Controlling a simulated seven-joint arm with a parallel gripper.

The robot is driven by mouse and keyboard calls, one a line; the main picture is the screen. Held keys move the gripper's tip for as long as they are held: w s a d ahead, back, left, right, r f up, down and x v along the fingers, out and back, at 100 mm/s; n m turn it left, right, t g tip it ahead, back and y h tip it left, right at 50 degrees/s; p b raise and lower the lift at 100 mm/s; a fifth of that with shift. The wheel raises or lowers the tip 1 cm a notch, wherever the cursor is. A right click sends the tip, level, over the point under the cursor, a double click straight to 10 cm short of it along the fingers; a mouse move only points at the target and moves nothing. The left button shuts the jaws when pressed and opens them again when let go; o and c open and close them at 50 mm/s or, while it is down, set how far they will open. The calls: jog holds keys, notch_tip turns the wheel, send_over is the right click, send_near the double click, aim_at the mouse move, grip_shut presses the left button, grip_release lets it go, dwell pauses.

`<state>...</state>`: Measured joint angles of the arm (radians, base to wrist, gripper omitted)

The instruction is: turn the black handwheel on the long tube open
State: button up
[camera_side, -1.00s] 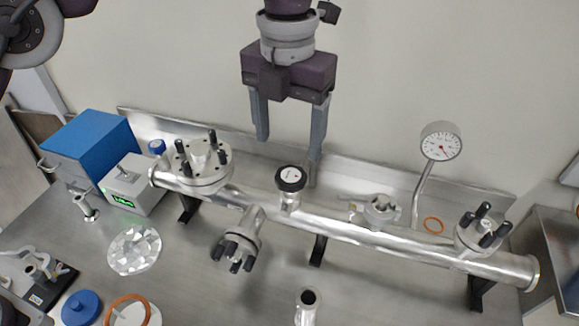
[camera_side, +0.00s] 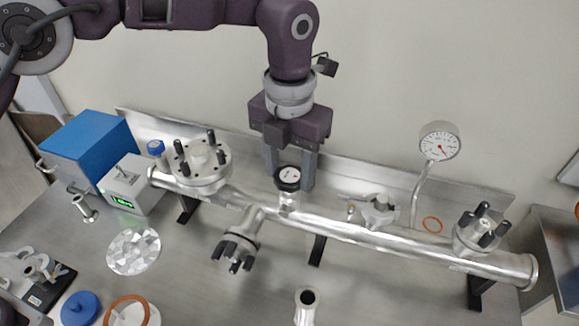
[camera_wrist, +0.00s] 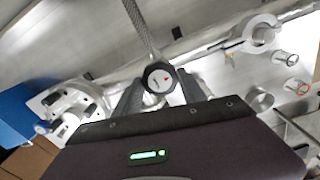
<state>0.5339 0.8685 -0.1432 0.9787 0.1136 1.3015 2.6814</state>
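The black handwheel (camera_side: 288,178) has a white top with a small red mark. It sits on a short stub on top of the long silver tube (camera_side: 345,229), left of the tube's middle. My gripper (camera_side: 289,183) points down over it, with one finger at its left and one at its right. Both fingertips appear to touch the wheel's rim. In the wrist view the handwheel (camera_wrist: 159,78) lies between the fingertips of my gripper (camera_wrist: 160,80), with no clear gap at either side. The lower fingertips are partly hidden in the side view.
A bolted flange (camera_side: 202,160) stands on the tube's left end and another (camera_side: 479,230) on its right. A dial gauge (camera_side: 439,141) and a clamp fitting (camera_side: 379,210) lie right of the gripper. A blue box (camera_side: 88,146) and a grey display box (camera_side: 126,183) stand left.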

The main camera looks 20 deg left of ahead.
jog(key=shift+c, duration=1)
